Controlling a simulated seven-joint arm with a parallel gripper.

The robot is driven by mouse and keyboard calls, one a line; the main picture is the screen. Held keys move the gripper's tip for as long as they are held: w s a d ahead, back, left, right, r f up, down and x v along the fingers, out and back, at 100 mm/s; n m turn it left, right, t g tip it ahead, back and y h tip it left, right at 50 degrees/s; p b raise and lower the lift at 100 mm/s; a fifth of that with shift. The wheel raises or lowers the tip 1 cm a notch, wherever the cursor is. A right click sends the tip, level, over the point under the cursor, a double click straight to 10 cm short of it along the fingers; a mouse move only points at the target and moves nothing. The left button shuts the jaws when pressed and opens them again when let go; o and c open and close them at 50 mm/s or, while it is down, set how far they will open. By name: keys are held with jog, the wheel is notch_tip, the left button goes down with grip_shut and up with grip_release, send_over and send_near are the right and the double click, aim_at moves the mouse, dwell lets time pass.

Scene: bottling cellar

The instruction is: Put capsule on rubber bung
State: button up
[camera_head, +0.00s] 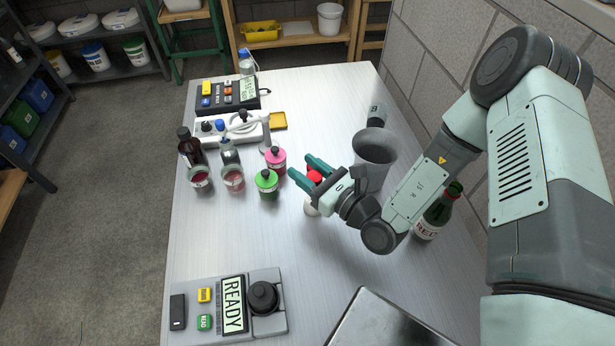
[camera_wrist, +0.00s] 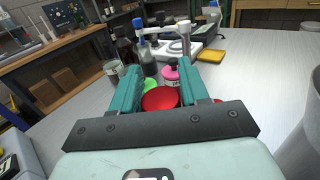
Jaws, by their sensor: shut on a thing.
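My gripper (camera_head: 312,172) is above the middle of the table, its teal fingers pointing left in the head view. A red capsule (camera_head: 315,177) is between the fingers, and my gripper is shut on it. In the wrist view, the red round top of the capsule (camera_wrist: 160,99) shows between the fingers (camera_wrist: 162,88). A small pale object (camera_head: 311,209) shows just below my gripper, mostly hidden by it; I cannot tell whether it is the rubber bung or whether the capsule touches it. No rubber bung is clearly visible elsewhere.
A grey beaker (camera_head: 374,150) stands close behind my wrist, and a green bottle (camera_head: 435,214) stands right of my arm. A READY device (camera_head: 232,306) lies at the front; the table between is clear.

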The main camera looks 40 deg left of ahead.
jog(key=shift+f, duration=1.35)
jog(key=shift+f, duration=0.2)
jog(key=o, duration=0.6)
jog(key=shift+r, duration=0.1)
jog(key=shift+r, duration=0.1)
jog(key=d, duration=0.4)
jog(key=s+d, duration=0.1)
jog(key=d, duration=0.3)
jog(key=s+d, duration=0.1)
jog(key=d, duration=0.3)
